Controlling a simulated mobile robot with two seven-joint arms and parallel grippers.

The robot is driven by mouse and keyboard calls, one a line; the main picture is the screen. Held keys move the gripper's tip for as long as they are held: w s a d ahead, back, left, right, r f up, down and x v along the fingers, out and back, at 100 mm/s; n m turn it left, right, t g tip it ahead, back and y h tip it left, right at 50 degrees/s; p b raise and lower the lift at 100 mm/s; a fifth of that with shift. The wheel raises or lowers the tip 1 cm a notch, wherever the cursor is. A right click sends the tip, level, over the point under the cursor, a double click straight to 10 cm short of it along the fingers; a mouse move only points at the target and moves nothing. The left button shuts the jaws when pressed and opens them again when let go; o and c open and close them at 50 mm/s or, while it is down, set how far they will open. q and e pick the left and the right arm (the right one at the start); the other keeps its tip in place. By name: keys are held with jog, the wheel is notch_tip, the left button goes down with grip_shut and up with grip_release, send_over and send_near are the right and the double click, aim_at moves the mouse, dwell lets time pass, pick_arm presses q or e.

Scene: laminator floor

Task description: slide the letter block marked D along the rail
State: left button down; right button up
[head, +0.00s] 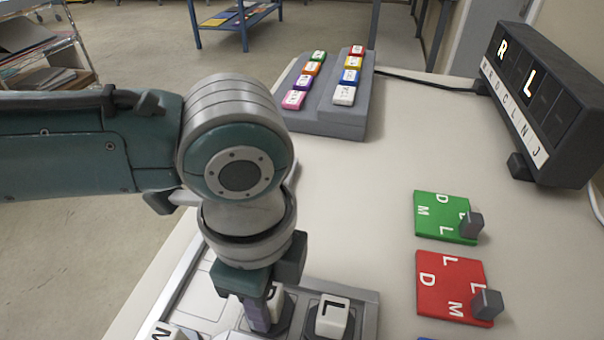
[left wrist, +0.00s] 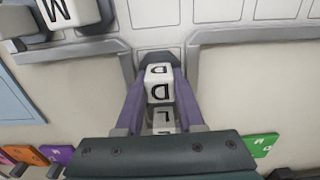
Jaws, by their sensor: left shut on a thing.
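The white letter block marked D (left wrist: 158,85) sits between the purple fingers of my left gripper (left wrist: 160,92) in the left wrist view, with a D on two of its faces. My left gripper (head: 260,312) is shut on it. In the head view the D block (head: 276,297) is mostly hidden behind the finger, over the grey rail board (head: 193,290). A white block marked L (head: 332,318) stands just right of it. A white block marked M (left wrist: 64,10) is off to the left, cut by the lower edge in the head view. My right gripper is not in view.
A green tile (head: 440,216) and a red tile (head: 452,284) with grey knobs lie on the right of the table. A dark letter display (head: 548,95) lit with R and L stands at the back right. A grey stand (head: 335,115) holds coloured blocks. The table middle is clear.

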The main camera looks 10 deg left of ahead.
pick_arm(q)
jog(key=shift+c, duration=2.2)
grip_release()
jog(key=shift+a, duration=0.1)
notch_tip(320, 180, up, 10)
jog(key=shift+p, duration=1.2)
